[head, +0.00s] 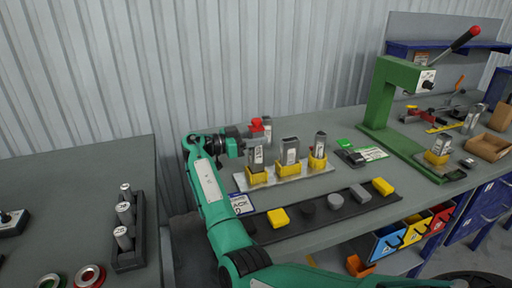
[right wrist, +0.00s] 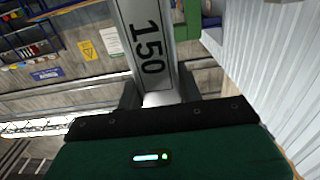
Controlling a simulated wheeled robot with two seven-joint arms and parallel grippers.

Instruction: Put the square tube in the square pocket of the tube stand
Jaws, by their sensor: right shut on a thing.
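My right gripper (head: 258,136) is behind the left end of the tube stand and faces right. It is shut on a grey tube (head: 267,124), which looks upright in the head view and is partly hidden. In the right wrist view the held tube (right wrist: 146,45) is marked 150 and sits between the fingers (right wrist: 160,98). The tube stand (head: 284,178) is a pale plate with yellow pockets. Grey tubes stand at its left pocket (head: 257,178), middle pocket (head: 289,169) and right pocket (head: 317,161). I cannot tell their exact seating. My left gripper is not in view.
A dark strip (head: 335,217) with yellow and grey blocks lies in front of the stand. A green lever press (head: 382,95) stands right. A red part (head: 256,123) shows beside the gripper. A rack of tubes (head: 128,245) is on the left table.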

